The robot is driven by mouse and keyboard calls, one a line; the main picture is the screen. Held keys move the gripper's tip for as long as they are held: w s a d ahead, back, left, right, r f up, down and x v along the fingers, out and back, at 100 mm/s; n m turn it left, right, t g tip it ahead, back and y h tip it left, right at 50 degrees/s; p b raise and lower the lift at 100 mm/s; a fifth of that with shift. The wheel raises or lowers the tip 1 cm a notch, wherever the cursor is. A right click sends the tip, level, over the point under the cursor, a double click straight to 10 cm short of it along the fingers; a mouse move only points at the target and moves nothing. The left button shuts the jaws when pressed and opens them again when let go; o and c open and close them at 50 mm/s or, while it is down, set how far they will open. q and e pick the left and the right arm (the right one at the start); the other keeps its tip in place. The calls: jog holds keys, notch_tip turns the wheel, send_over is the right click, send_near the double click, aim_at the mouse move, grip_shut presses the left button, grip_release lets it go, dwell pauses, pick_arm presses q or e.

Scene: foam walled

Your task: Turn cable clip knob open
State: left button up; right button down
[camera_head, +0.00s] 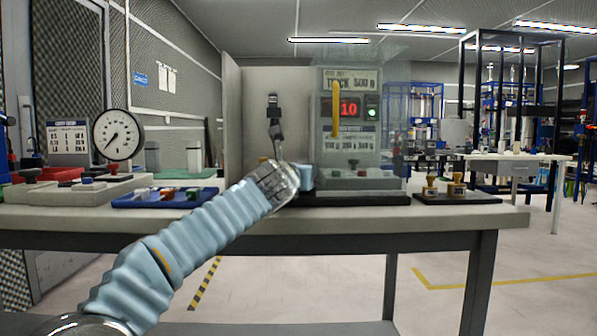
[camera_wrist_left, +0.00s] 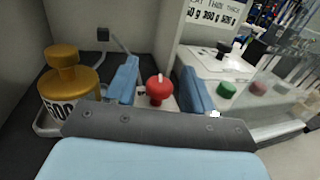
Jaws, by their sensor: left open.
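A round red knob (camera_wrist_left: 159,90) with a white mark on top shows in the left wrist view, and seems to be the cable clip knob. It stands between the two blue fingers of my left gripper (camera_wrist_left: 158,72), which is open with a gap on either side of the knob. A pale cable (camera_wrist_left: 122,46) runs from a small black block (camera_wrist_left: 103,34) down behind the left finger. In the head view my left gripper (camera_head: 304,177) is low at the bench enclosure, and my wrist hides the knob. My right gripper is not in view.
A brass weight (camera_wrist_left: 66,85) stands close left of the fingers. In the head view a blue tray (camera_head: 165,197), a dial gauge (camera_head: 118,135) and stamp-like weights (camera_head: 456,188) stand on the bench (camera_head: 240,222).

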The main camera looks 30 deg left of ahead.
pick_arm(q)
jog(key=c, duration=0.9)
jog(key=shift+d+f+y+b, duration=0.1)
jog(key=shift+f+y+b, duration=0.15)
jog(key=shift+b, duration=0.2)
jog(key=shift+c, duration=0.3)
jog(key=shift+r+n+g+y+b, duration=0.15)
jog(key=shift+n+g+y+b, duration=0.2)
jog(key=shift+n+y, duration=0.45)
jog(key=shift+r, duration=0.1)
jog(key=o, duration=1)
jog(key=shift+c, duration=0.2)
